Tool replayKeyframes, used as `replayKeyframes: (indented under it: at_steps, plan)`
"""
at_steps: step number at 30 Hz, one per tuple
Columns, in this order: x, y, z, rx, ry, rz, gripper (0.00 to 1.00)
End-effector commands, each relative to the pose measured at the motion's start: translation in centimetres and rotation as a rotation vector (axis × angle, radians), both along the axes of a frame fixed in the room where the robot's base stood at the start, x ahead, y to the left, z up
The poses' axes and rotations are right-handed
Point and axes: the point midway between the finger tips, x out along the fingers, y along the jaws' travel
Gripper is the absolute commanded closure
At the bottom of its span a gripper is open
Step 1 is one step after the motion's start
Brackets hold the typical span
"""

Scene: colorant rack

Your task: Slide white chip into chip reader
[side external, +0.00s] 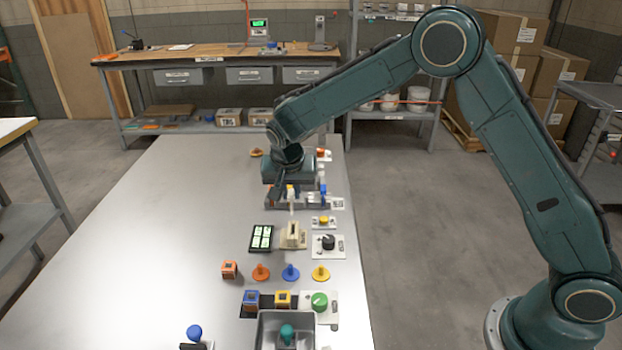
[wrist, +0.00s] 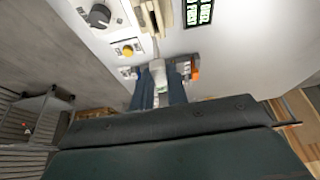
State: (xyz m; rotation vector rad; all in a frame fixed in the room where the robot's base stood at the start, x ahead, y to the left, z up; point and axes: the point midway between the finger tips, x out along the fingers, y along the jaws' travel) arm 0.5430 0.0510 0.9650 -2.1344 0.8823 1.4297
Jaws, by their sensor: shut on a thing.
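My gripper (side external: 290,186) is above the dark rack on the table, shut on the white chip (side external: 291,203). In the wrist view the white chip (wrist: 158,72) shows between the two dark fingers of my gripper (wrist: 161,85). The beige chip reader (side external: 292,235) stands on the table, nearer the side camera than the chip, with a dark slot in its top. The chip is apart from the reader. The reader (wrist: 147,15) is at the top of the wrist view. The fingers partly hide the rack.
The table's left side (side external: 150,250) is clear.

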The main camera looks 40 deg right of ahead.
Motion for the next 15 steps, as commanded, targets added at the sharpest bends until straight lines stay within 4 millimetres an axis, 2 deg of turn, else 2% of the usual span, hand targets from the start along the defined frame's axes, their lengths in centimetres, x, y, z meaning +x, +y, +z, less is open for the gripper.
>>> replayKeyframes:
  at_steps: [15]
  plan:
    - [0.0,-0.1,-3.5,-0.001,0.001,0.0,1.0]
